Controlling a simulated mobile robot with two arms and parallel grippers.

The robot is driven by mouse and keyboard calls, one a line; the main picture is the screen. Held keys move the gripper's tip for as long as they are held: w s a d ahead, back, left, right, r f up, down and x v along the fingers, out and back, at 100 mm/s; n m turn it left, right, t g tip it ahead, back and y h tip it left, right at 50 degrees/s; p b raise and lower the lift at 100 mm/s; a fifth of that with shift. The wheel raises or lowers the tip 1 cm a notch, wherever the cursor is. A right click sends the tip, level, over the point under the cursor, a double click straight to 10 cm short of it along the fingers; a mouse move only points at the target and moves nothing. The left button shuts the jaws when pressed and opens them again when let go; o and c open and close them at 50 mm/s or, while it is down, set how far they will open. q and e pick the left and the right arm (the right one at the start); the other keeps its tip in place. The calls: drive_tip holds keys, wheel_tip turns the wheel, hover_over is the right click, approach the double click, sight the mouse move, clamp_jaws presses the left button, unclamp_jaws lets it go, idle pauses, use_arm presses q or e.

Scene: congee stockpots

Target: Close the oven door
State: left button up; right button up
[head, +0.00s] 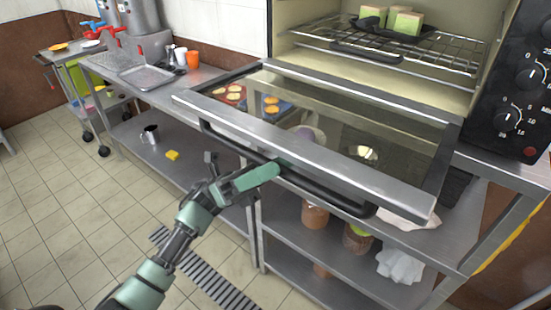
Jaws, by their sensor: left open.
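The oven door (330,155) is folded down and stands out nearly flat in front of the oven, with a metal frame and a glass pane. Its dark bar handle (325,193) runs along the front edge. The oven (440,85) is open above it, showing a beige inside. My left gripper (243,168) is open at the middle-left of the handle. One green finger overlaps the handle; I cannot tell whether it touches. The other finger is to the left, clear of the door. My right gripper is not in view.
A wire rack (440,57) in the oven holds a dark tray (385,28) with pale green-topped blocks. The oven stands on a steel table with lower shelves (300,255) holding jars. A steel counter (205,75) is at left. Tiled floor (60,200) is free at lower left.

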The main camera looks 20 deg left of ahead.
use_arm(q)
clamp_jaws()
idle(1.4)
